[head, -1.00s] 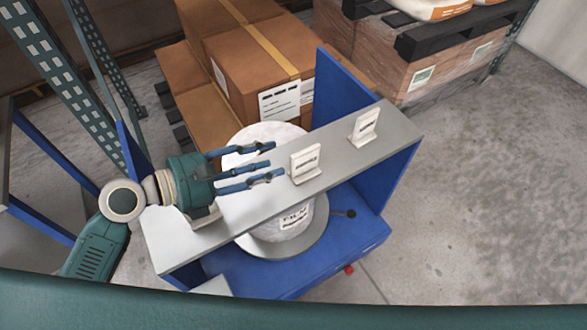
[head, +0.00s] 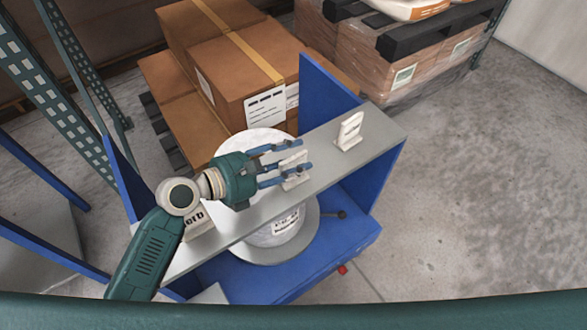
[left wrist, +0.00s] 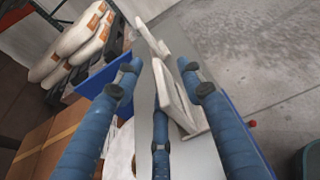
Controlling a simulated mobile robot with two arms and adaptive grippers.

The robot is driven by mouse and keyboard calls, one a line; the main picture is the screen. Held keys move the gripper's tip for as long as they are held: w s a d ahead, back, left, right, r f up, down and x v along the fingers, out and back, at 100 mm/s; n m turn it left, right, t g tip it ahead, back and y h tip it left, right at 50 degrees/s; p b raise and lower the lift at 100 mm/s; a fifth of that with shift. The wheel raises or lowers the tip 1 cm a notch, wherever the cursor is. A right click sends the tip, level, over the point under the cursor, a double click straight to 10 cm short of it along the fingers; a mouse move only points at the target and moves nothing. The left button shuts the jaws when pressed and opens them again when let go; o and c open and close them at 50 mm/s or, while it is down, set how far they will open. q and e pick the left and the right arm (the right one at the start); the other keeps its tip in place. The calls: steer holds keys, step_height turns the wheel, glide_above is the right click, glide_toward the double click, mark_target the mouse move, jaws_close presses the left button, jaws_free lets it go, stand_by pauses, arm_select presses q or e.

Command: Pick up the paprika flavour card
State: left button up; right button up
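Small white flavour cards stand on a grey shelf (head: 228,232). Their print is too small or too hidden to read, so I cannot tell which is paprika. My left gripper (head: 300,157) reaches over the shelf with its blue fingers open around the middle card (head: 296,181). In the left wrist view the same card (left wrist: 176,100) stands between the spread fingers (left wrist: 162,66), with gaps visible. Another card (head: 349,132) stands upright farther right and shows beyond in the wrist view (left wrist: 150,40). A third card (head: 199,222) is partly hidden behind my left arm. My right gripper is out of view.
Below the shelf, a white rounded container (head: 275,233) sits on a round plate in a blue frame (head: 330,240). Cardboard boxes (head: 235,70) stand behind. A wrapped pallet load (head: 365,60) is at the back. The concrete floor (head: 480,180) at right is clear.

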arm_select(q)
jaws_close()
steer(key=shift+a, duration=0.1)
